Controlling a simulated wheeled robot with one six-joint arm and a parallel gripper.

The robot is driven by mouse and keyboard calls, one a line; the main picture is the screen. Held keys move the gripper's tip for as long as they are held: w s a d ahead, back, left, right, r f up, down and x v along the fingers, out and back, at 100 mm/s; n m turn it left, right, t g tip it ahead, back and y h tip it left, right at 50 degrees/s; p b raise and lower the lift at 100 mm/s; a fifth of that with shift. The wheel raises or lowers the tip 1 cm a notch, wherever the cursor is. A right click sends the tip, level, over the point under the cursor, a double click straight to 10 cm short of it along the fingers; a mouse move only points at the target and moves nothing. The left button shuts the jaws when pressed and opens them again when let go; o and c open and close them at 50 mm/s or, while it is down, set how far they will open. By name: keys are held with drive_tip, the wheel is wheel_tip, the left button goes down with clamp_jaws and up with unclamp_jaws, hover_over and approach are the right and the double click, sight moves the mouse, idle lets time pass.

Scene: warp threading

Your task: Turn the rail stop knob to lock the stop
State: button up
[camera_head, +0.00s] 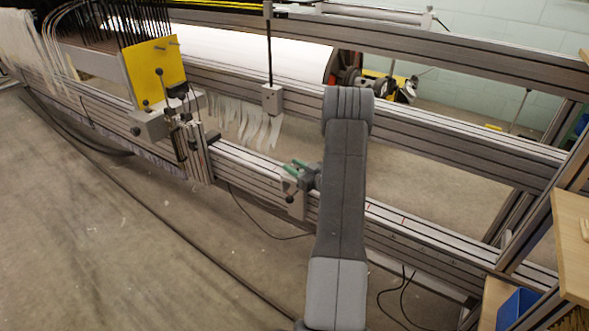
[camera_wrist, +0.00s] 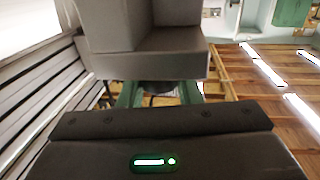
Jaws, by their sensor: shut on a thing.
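The rail stop (camera_head: 294,203) is a light grey block on the front rail, left of my arm in the head view. My gripper (camera_head: 294,168), with green fingers, is at the top of this block. In the wrist view a large grey block (camera_wrist: 145,62) fills the top middle. The green fingers of my gripper (camera_wrist: 160,92) reach up to its edge, on both sides of a dark round part, which appears to be the stop knob (camera_wrist: 158,87). The gripper is shut on it. The knob is mostly hidden, and its turn angle cannot be told.
A carriage with a yellow plate (camera_head: 155,70) stands on the rail to the left. A grey block with a black rod (camera_head: 271,98) is on the rear rail. White threads hang behind the front rail (camera_head: 400,222). A wooden shelf (camera_head: 572,240) is at the right edge.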

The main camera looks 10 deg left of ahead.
drive_tip(key=m+t+h+b, duration=0.1)
drive_tip(key=t, duration=0.1)
drive_tip(key=m+t+h+b, duration=0.3)
drive_tip(key=m+t+h, duration=0.1)
drive_tip(key=shift+s+a+f+b, duration=0.1)
drive_tip(key=shift+a+f+b, duration=0.05)
drive_tip(key=shift+f+b, duration=0.15)
drive_tip(key=m+t+h+b, duration=0.2)
drive_tip(key=m+h, duration=0.1)
drive_tip(key=h, duration=0.1)
drive_tip(key=shift+r+b, duration=0.15)
drive_tip(key=shift+b, duration=0.2)
drive_tip(key=m+h, duration=0.1)
drive_tip(key=h, duration=0.1)
drive_tip(key=m+t+h, duration=0.1)
drive_tip(key=m+h, duration=0.1)
drive_tip(key=h, duration=0.1)
drive_tip(key=shift+r+t+b, duration=0.2)
drive_tip(key=shift+t+b, duration=0.1)
drive_tip(key=shift+m+h+p, duration=0.55)
drive_tip(key=shift+m+h, duration=0.95)
drive_tip(key=shift+h, duration=1)
drive_tip(key=o, duration=0.9)
drive_tip(key=shift+o, duration=0.2)
drive_tip(key=s+a+p, duration=0.2)
drive_tip(key=s+p, duration=0.1)
drive_tip(key=s, duration=1)
drive_tip(key=shift+s, duration=0.25)
